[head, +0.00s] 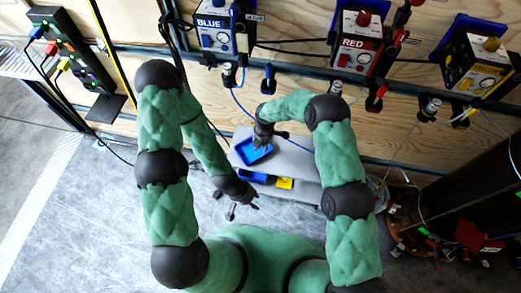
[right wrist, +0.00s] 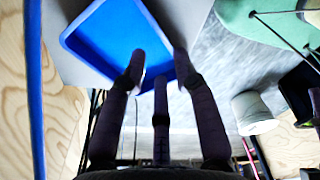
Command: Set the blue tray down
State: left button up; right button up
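The blue tray (head: 253,152) is at the top of the small grey cart, at its left end. In the head view I cannot tell whether it rests on the cart or is slightly above it. My right gripper (head: 270,137) is at the tray's far edge. In the right wrist view its fingers (right wrist: 160,70) overlap the rim of the tray (right wrist: 108,38). Whether they press on the rim is not clear. My left gripper (head: 243,200) hangs lower, in front of the cart's left side, apart from the tray. Its fingers look spread and empty.
The grey cart top (head: 293,163) is bare right of the tray. A blue bin (head: 252,176) and a yellow item (head: 284,183) are on the lower level. Blue (head: 213,30), red (head: 358,43) and yellow (head: 477,62) labelled units hang on the wooden wall, with cables below.

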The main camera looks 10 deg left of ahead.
jog(key=s+d+m, duration=0.2)
jog(key=m, duration=0.1)
jog(key=s+d+f+m+y, duration=0.1)
jog(key=s+d+m, duration=0.1)
jog(key=d, duration=0.1)
jog(key=s+d+m+y, duration=0.1)
jog(key=s+d+m, duration=0.1)
jog(key=m, duration=0.1)
jog(key=shift+s+d+f+m+g, duration=0.15)
jog(key=shift+d+f+m+g, duration=0.1)
jog(key=shift+d+m+g, duration=0.1)
jog(key=s+d+r+m+t, duration=0.1)
jog(key=s+d+m, duration=0.5)
jog(key=s+m, duration=0.3)
jog(key=s+d+r+m+t+y, duration=0.1)
jog(key=s+d+r+m, duration=0.1)
jog(key=s+d+m, duration=0.5)
jog(key=s+m, duration=0.1)
jog(key=m, duration=0.3)
jog(key=shift+s+d+m, duration=0.25)
jog(key=shift+s+m, duration=0.1)
jog(key=shift+f, duration=0.1)
